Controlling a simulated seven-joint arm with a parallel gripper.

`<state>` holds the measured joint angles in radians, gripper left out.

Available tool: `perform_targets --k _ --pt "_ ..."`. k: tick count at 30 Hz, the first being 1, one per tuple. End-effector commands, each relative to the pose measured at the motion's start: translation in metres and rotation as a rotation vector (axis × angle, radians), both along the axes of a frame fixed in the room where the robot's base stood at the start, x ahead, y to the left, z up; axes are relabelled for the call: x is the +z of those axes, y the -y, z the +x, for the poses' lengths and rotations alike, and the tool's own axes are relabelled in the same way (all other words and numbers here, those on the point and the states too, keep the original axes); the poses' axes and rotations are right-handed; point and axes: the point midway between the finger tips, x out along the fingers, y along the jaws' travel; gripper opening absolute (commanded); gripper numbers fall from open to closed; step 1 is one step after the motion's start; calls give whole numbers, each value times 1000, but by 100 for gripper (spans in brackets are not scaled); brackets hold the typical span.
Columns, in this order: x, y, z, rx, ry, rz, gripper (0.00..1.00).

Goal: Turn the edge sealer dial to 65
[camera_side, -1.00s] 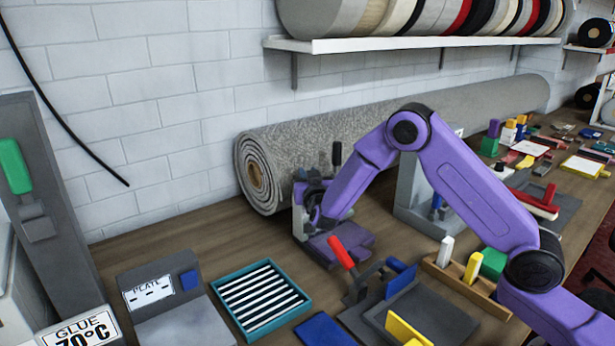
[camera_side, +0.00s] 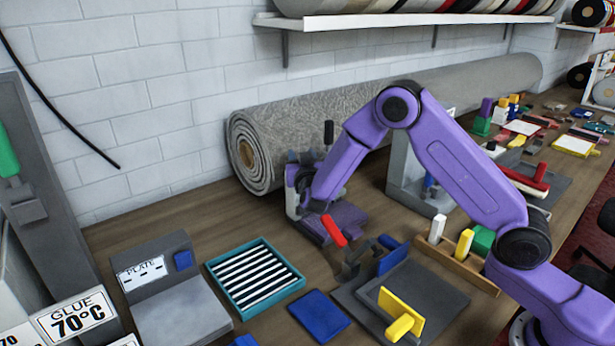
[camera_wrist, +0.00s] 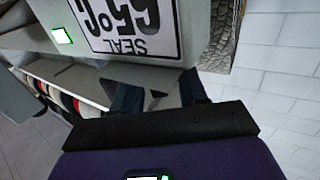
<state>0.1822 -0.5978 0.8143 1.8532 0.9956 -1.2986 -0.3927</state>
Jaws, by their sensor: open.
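The sealer's white sign (camera_wrist: 125,28) appears upside down at the top of the wrist view and reads "SEAL 65°C". It is on a pale grey housing. My gripper (camera_wrist: 158,98) is open, with its two dark fingers apart just below the sign in that picture. A small pale piece shows between the fingers; I cannot tell whether it is the dial. No dial shows clearly in either view. In the side view my gripper (camera_side: 306,172) is down by a small grey device in front of the rolled rug; its fingers are hard to make out there.
The grey rug roll (camera_side: 350,112) lies along the wall behind my arm. A red-handled tool (camera_side: 333,230), a teal slotted tray (camera_side: 255,278) and a blue block (camera_side: 319,312) are in front. A "GLUE 70°C" sign (camera_side: 75,313) is at lower left. A lit green-white lamp (camera_wrist: 62,35) is beside the seal sign.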

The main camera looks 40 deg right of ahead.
Motion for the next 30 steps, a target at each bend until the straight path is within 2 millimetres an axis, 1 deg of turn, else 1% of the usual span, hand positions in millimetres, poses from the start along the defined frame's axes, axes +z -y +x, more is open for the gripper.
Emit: perform_targets --k 1,18,21,24,30 --pt "0 -6 -7 6 -2 -1 43" --pt "1 -65 -109 6 0 -1 43" --pt "0 -72 -122 5 -1 -2 43" --pt "0 -77 -130 4 1 -1 43" --pt "1 -80 -138 2 2 -1 43"
